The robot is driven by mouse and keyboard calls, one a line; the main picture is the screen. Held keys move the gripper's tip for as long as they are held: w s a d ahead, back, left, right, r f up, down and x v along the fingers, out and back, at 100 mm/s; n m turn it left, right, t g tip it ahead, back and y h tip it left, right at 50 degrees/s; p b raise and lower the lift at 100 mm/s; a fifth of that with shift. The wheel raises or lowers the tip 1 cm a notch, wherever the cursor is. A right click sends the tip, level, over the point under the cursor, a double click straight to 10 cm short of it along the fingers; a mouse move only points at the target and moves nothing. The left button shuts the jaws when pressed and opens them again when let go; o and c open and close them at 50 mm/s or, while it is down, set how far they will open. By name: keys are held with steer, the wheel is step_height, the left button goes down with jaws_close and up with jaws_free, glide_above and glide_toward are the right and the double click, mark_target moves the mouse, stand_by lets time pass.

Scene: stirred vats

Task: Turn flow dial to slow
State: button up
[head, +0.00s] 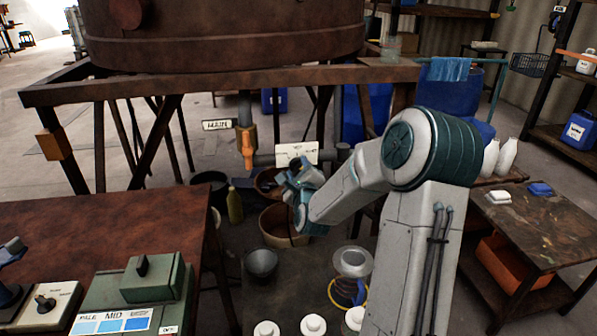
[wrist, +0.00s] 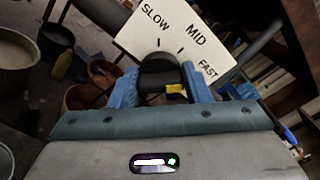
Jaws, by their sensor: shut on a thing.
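The flow dial's white plate (wrist: 205,30) shows SLOW, MID and FAST in the wrist view. It also shows in the head view (head: 300,151), below the big rusty vat. The dark dial knob (wrist: 158,68) stands at the plate's lower edge, between the blue fingers of my gripper (wrist: 160,84). My gripper is shut on the knob, one finger on each side. In the head view my gripper (head: 296,172) hides the knob. A small yellow mark shows by the knob. I cannot tell which word the knob points to.
The vat (head: 225,35) rests on a rusty frame (head: 220,82) above the dial. An orange-handled valve (head: 247,145) marked MAIN hangs left of it. A bench (head: 100,235) with control boxes is at left, a dark table (head: 545,225) at right.

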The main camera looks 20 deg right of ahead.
steer(key=n+b, duration=0.4)
steer(key=shift+a+f+n+b, duration=0.15)
steer(key=shift+f+n+b, duration=0.15)
steer(key=shift+n+b, duration=0.1)
steer(key=n+b, duration=0.4)
steer(key=shift+f, duration=0.1)
steer(key=n+b, duration=0.4)
steer(key=shift+f+n+b, duration=0.1)
steer(key=shift+n+b, duration=1.8)
steer(key=shift+n, duration=0.4)
steer(key=o, duration=1)
steer(key=shift+s+r, duration=0.15)
steer(key=shift+r, duration=0.05)
